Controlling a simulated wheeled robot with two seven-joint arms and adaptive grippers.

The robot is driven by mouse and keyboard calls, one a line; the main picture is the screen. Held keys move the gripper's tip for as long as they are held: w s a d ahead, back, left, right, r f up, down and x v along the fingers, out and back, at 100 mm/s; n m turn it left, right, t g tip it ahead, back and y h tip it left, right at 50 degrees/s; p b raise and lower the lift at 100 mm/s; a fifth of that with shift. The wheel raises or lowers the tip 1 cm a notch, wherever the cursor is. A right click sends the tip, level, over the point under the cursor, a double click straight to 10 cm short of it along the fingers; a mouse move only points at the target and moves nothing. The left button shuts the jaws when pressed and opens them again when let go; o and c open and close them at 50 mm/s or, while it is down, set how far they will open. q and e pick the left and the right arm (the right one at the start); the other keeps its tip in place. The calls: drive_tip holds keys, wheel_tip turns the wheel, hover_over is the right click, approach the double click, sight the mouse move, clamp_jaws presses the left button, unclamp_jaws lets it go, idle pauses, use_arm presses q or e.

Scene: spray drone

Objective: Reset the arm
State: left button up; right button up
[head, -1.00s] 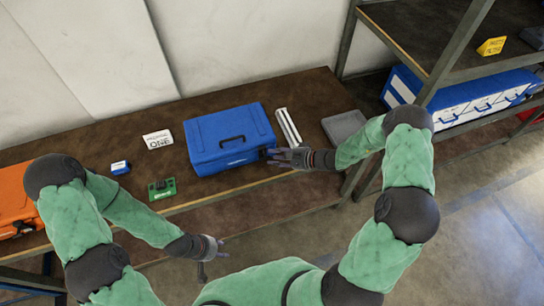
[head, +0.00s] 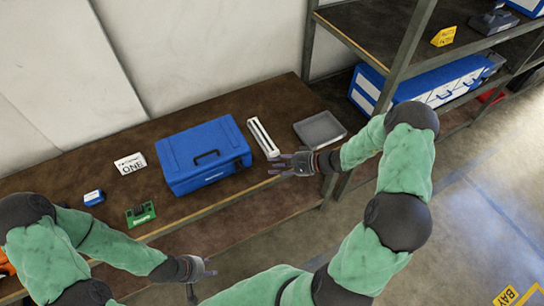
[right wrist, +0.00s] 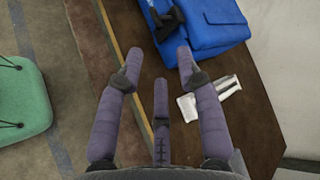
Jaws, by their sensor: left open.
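My right gripper (head: 282,167) is open and empty, just right of the blue case (head: 208,160) and apart from it, over the bench's front edge. In the right wrist view its spread fingers (right wrist: 157,62) hold nothing, and the blue case (right wrist: 218,28) with a black latch lies beyond them. My left gripper (head: 207,270) is open and empty, low in front of the bench.
On the bench (head: 270,105) lie a white card (head: 130,163), a small blue box (head: 94,197), a green circuit board (head: 140,214), a white rail-like part (head: 263,138) and a grey tray (head: 320,129). A shelf rack (head: 385,35) stands at right. The floor is clear there.

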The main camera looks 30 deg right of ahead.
drive_tip(key=s+a+f+n+g+h+b, duration=0.3)
drive_tip(key=s+a+f, duration=0.5)
drive_tip(key=f, duration=0.3)
drive_tip(key=s+a+f+n+g+h+b, duration=0.3)
drive_tip(key=s+a+f+n, duration=0.4)
drive_tip(key=s+f, duration=0.3)
drive_tip(key=shift+s+a+f+g+b, duration=0.35)
drive_tip(key=shift+a+f+g+b, duration=0.35)
drive_tip(key=shift+f+g, duration=0.2)
idle(0.5)
